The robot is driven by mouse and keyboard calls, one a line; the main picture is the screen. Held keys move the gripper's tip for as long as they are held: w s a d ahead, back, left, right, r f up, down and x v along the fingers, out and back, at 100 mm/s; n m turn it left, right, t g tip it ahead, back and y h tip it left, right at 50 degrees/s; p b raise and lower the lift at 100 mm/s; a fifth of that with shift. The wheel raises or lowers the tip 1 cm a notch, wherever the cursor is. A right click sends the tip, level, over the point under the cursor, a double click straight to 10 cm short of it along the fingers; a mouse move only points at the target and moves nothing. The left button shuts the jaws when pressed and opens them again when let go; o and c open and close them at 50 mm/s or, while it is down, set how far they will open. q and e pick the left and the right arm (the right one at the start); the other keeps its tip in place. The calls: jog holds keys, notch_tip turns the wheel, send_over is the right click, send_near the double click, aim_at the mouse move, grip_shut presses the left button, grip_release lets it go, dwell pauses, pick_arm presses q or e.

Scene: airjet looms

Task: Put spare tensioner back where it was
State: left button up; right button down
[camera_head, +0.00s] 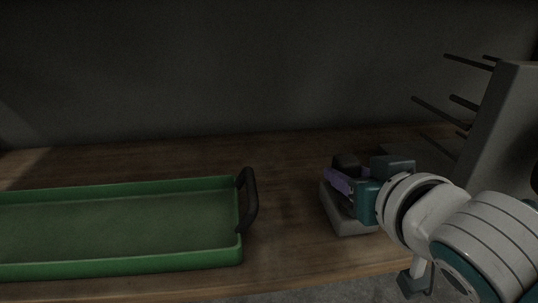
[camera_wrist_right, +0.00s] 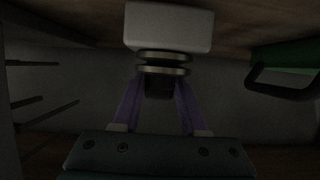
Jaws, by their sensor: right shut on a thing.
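The spare tensioner has a pale grey block base (camera_head: 352,226), seen at the right of the wooden table in the head view. In the right wrist view its pale block (camera_wrist_right: 168,28), two metal discs (camera_wrist_right: 163,62) and a dark end (camera_wrist_right: 160,86) show between my purple fingers. My right gripper (camera_head: 338,182) is shut on the tensioner; its fingers also show in the wrist view (camera_wrist_right: 158,100). The gripper and arm hide part of the tensioner. I cannot tell whether the base touches the table. My left gripper is not in view.
A green tray (camera_head: 120,269) with a dark handle (camera_head: 249,200) lies empty at the left of the wooden table (camera_head: 285,260). A grey stand (camera_head: 508,125) with several dark pegs (camera_head: 440,111) rises at the right. Bare table separates the tray and tensioner.

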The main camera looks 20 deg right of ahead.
jog(key=shift+f, duration=0.25)
jog(key=shift+f, duration=0.1)
jog(key=shift+c, duration=2.2)
grip_release()
jog(key=shift+s+a+r+p, duration=0.1)
jog(key=shift+s+r+p, duration=0.2)
jog(key=shift+p, duration=0.1)
jog(key=p+v, duration=0.4)
jog(key=v, duration=0.6)
jog(key=s+a+f+n+g+y, duration=0.1)
jog(key=s+a+f+n+g, duration=0.1)
jog(key=s+g, duration=0.2)
jog(key=s+a+f+n+g+y, duration=0.2)
jog(key=s+g, duration=0.3)
jog(key=s, duration=0.3)
jog(key=shift+f+n, duration=0.3)
jog(key=shift+f, duration=0.1)
